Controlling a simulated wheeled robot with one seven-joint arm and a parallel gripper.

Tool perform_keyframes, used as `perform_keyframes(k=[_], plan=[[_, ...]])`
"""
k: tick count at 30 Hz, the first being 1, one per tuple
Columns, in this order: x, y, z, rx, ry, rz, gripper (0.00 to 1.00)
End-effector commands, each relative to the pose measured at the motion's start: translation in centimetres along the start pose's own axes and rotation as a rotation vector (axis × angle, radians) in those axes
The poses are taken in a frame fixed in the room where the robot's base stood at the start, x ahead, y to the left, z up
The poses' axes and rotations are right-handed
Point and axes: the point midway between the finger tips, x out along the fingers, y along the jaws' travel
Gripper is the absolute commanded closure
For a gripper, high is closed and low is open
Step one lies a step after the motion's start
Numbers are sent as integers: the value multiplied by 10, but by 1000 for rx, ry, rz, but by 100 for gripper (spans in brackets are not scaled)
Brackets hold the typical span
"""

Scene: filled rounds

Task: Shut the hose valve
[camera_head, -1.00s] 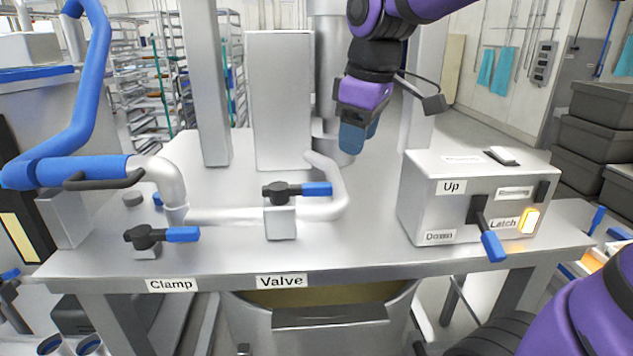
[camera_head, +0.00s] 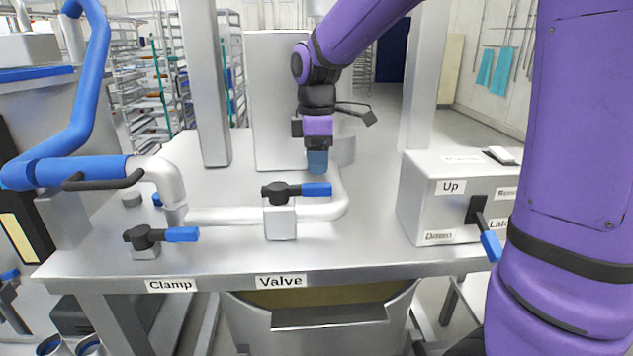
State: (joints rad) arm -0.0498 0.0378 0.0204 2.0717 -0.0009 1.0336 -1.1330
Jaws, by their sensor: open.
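The hose valve (camera_head: 282,215) sits on the metal bench above the "Valve" label (camera_head: 281,281). Its blue-ended lever (camera_head: 316,190) points right, roughly in line with the white pipe (camera_head: 225,216). My gripper (camera_head: 317,165) points down just behind the lever's blue end, apart from it as far as I can tell. Its blue fingertips overlap in this view, so the gap between them is hidden. I see nothing held in it.
A second blue-ended lever (camera_head: 182,235) stands left above the "Clamp" label (camera_head: 171,286). A blue hose (camera_head: 75,150) joins the pipe at left. A control box (camera_head: 447,200) with an Up/Down lever stands at right, partly hidden by my arm. A metal drum (camera_head: 330,325) is below the bench.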

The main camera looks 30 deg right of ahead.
Motion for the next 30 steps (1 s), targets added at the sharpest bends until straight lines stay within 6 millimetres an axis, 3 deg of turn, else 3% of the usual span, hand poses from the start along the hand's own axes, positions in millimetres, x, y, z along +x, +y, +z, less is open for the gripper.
perform_keyframes(k=[3, 9, 22, 29, 30], plan=[[22, 0, 0, 1, -1, -3, 49], [45, 0, 0, 1, 0, -1, 49], [54, 0, 0, 1, 0, 1, 49], [54, 0, 0, 1, 1, 1, 100], [54, 0, 0, 1, 1, 2, 100]])
